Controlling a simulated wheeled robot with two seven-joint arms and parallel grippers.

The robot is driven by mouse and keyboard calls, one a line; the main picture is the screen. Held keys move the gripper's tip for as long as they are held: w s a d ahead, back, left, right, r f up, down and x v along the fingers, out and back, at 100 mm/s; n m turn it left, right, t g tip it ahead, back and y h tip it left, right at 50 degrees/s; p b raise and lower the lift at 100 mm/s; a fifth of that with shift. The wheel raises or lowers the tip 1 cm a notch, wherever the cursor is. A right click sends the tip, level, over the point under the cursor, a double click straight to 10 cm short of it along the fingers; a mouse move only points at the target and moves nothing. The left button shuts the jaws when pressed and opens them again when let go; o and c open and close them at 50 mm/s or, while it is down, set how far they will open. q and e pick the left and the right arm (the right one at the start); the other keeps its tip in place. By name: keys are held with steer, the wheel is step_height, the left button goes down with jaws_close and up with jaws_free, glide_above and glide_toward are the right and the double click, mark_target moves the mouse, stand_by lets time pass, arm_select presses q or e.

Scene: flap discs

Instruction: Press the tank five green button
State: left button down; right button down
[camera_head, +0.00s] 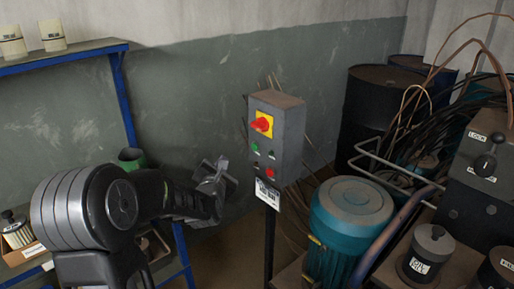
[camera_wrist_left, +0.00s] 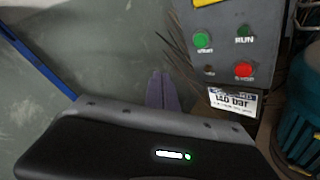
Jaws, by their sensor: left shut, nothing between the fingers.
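A grey control box (camera_head: 278,133) stands on a post right of centre in the head view. Its green button (camera_head: 255,147) is on the left of the front face; it shows larger in the left wrist view (camera_wrist_left: 202,40). A dark green RUN lamp (camera_wrist_left: 244,32) and a red button (camera_wrist_left: 244,70) are to its right and lower right. My left gripper (camera_head: 222,166) is left of the box, apart from it. In the left wrist view its fingers (camera_wrist_left: 162,76) are together and empty, below and left of the green button. No tank five marking is readable.
A red knob on a yellow plate (camera_head: 262,124) sits above the buttons. A "140 bar" label (camera_wrist_left: 233,102) hangs below the box. A teal motor (camera_head: 350,215) and hoses stand to the right. A blue shelf (camera_head: 70,54) is at the left.

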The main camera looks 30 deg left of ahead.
mark_target(255, 147)
arm_select(q)
steer(key=shift+w+d, duration=0.1)
steer(key=shift+w, duration=0.05)
steer(key=w+d+p, duration=0.2)
steer(key=w, duration=0.6)
steer(key=shift+d, duration=0.25)
steer(key=shift+w, duration=0.1)
stand_by(2.0)
steer(key=shift+w+d+b, duration=0.1)
steer(key=shift+w+b, duration=0.3)
steer(key=shift+b, duration=0.2)
